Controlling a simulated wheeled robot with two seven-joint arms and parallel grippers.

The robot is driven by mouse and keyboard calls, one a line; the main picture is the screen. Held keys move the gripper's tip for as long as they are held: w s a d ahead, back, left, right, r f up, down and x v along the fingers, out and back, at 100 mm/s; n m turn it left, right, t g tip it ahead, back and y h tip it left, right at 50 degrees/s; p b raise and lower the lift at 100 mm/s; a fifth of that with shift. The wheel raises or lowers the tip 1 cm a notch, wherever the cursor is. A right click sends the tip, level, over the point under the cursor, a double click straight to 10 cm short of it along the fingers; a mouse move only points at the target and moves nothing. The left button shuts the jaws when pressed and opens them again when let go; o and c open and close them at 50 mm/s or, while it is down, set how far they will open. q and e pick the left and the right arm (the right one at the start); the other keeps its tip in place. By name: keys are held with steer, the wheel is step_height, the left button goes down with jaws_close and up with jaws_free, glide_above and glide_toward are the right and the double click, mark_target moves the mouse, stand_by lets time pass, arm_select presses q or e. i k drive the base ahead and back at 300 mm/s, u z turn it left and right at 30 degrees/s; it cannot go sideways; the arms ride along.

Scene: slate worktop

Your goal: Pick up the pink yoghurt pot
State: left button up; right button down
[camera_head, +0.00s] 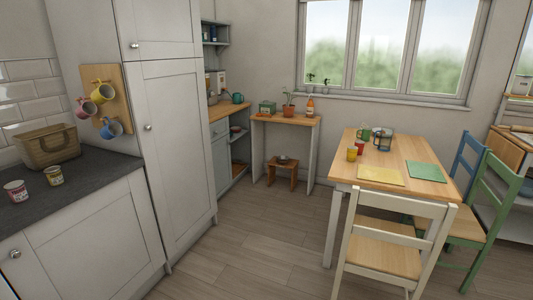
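Two small yoghurt pots stand upright on the slate worktop (82,183) at the left. The pot nearer the left edge, white with pinkish-red markings, looks like the pink yoghurt pot (16,191). A second pot (54,176), with yellowish and red markings, stands just to its right and slightly farther back, apart from it. The fine print on both is too small to read. Neither of my grippers shows in the head view.
A wicker basket (47,146) stands behind the pots. Mugs hang on a wooden board (103,92) above the worktop. A tall white cupboard (165,150) bounds the worktop on the right. A dining table (415,148) with chairs stands across the open floor (245,240).

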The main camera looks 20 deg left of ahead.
mark_target(14, 188)
steer(key=u, duration=0.45)
steer(key=i, duration=1.6)
steer(key=u, duration=0.85)
